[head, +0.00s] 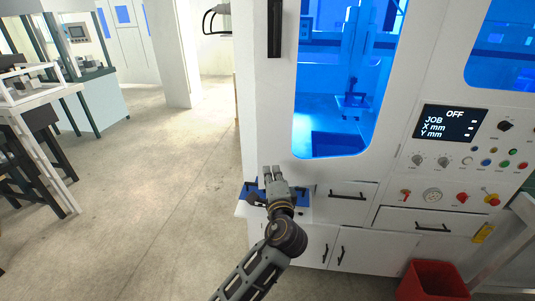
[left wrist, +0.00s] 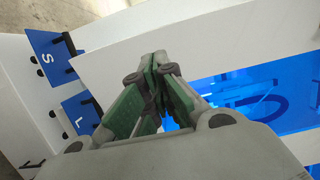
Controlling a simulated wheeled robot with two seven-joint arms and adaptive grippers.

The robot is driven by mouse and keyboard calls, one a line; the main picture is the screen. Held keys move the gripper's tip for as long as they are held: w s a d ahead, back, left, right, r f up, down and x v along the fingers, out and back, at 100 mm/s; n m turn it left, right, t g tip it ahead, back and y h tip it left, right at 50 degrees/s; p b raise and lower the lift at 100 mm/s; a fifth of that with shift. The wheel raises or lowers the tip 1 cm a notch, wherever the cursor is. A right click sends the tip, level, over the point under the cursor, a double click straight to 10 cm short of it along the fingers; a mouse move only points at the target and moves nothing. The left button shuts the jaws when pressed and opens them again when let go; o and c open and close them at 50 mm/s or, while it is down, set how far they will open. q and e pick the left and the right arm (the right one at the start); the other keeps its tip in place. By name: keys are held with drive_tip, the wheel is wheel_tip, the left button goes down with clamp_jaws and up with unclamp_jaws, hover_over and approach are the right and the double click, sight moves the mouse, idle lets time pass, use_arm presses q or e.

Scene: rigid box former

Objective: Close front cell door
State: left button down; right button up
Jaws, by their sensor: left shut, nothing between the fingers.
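The front cell door (head: 270,95) is a white panel with a large rounded window that shows a blue-lit interior. A black upright handle (head: 275,28) is near its upper left edge. The door looks about flush with the cabinet front; I cannot tell whether a gap is left. My left gripper (head: 272,172) is shut and empty, in front of the door's lower left part. Whether it touches the door is unclear. In the left wrist view, the fingertips (left wrist: 154,60) are together, with the white panel and blue window (left wrist: 240,95) beyond. My right gripper is not in view.
A ledge with blue plates (left wrist: 52,55) marked with letters is below the gripper. A drawer (head: 346,193), a control panel (head: 450,124) and a red bin (head: 432,281) are to the right. Open floor (head: 150,200) lies left; a workbench (head: 30,100) stands farther left.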

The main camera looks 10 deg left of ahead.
sight(266, 150)
use_arm(q)
drive_tip(key=p+x, duration=0.1)
drive_tip(key=x, duration=0.7)
drive_tip(key=shift+w+a+p, duration=0.1)
drive_tip(key=shift+w+p, duration=0.05)
drive_tip(key=shift+p, duration=0.25)
drive_tip(key=shift+x, duration=1.05)
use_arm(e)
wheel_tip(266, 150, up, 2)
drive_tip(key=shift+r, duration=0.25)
